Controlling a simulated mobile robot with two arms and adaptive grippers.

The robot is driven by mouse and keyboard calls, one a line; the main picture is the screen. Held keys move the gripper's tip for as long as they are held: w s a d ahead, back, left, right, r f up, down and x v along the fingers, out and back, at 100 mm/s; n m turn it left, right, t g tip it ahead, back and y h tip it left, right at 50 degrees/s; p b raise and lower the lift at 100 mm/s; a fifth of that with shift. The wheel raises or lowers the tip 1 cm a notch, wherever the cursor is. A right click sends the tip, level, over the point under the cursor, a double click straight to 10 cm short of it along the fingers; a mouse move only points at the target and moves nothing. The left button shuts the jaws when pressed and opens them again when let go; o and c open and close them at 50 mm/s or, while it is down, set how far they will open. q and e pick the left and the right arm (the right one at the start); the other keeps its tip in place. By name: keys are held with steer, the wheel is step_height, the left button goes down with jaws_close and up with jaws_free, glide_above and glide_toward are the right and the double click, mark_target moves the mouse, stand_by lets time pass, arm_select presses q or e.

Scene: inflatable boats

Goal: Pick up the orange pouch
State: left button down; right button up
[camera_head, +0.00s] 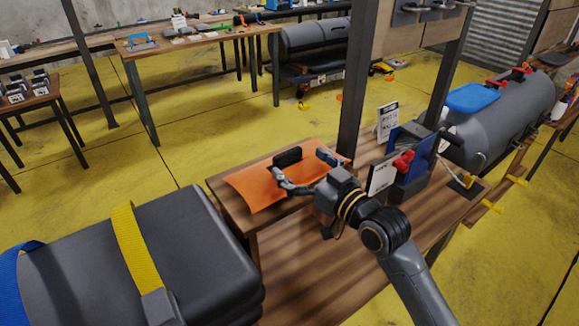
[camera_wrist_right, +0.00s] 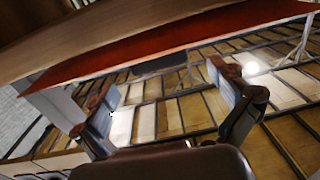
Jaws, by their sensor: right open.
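The orange pouch (camera_head: 250,187) lies flat on the wooden table (camera_head: 232,212), with a black block-like piece (camera_head: 287,158) on its upper side. In the right wrist view the pouch shows as a thin red-orange band (camera_wrist_right: 120,55) across the top, with a dark piece (camera_wrist_right: 160,63) at its edge. My right gripper (camera_head: 301,164) is open, its two fingers spread to either side of the black piece. In the wrist view the space between the fingers (camera_wrist_right: 164,82) is empty. Contact with the pouch cannot be told. My left gripper is not in view.
A dark post (camera_head: 355,90) rises just behind the pouch. A holder with blue and white folders (camera_head: 415,155) and a white sign (camera_head: 387,122) stands right of my right gripper. A grey rolled boat (camera_head: 495,125) lies farther right. A dark case with a yellow strap (camera_head: 137,245) is at front left.

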mark_target(291, 156)
steer(key=x, duration=0.4)
steer(key=shift+f+p, duration=0.2)
steer(key=shift+p, duration=0.2)
steer(key=c, duration=1.5)
steer(key=shift+r, duration=0.15)
